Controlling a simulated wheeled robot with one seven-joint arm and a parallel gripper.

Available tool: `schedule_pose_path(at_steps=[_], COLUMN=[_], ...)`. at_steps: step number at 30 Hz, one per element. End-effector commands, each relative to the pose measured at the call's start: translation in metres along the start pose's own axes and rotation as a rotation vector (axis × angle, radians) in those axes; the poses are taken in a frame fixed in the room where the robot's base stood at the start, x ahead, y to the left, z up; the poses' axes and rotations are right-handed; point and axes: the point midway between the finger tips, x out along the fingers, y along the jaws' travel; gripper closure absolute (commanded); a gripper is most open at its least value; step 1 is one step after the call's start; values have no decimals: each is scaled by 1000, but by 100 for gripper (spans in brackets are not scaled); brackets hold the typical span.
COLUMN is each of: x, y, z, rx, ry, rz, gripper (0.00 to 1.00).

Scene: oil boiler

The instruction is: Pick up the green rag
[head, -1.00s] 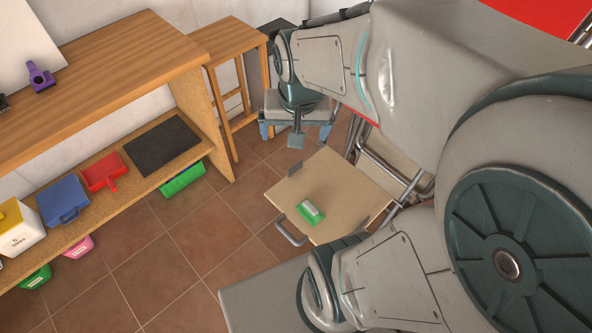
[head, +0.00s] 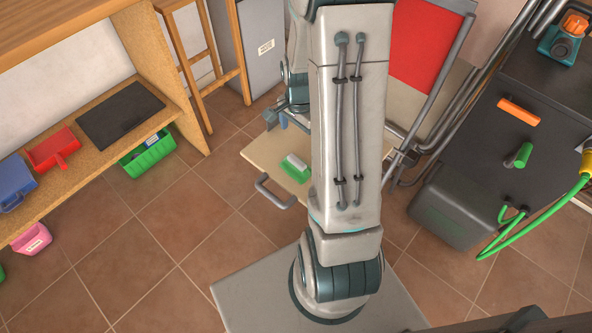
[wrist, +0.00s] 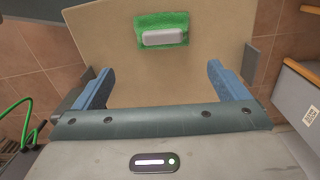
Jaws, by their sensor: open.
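The green rag (head: 293,171) lies flat on a small beige table (head: 262,152), with a white block (head: 297,161) on top of it. In the wrist view the rag (wrist: 149,22) sits past my fingertips near the top edge, with the white block (wrist: 162,37) covering its middle. My gripper (wrist: 158,80) is open and empty, its two blue fingers spread wide over the tabletop. The rag is beyond the fingers, not between them. In the head view my arm hides part of the table, and my gripper (head: 274,117) shows only partly at the table's far side.
A metal handle (head: 275,192) sticks out from the table's near side. On the right stands a dark unit (head: 470,150) with a green hose (head: 535,215). Wooden shelving (head: 150,60) with bins is on the left. Tiled floor between is clear.

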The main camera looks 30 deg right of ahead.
Motion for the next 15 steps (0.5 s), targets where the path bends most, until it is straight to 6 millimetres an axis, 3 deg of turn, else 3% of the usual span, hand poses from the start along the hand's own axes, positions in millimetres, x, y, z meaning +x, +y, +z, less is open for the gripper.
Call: schedule_pose_path(at_steps=[9, 15], x=[63, 80], y=[1, 0], z=[1, 1], rx=[-1, -1], ry=[-4, -2], rz=[5, 2], gripper=[5, 5])
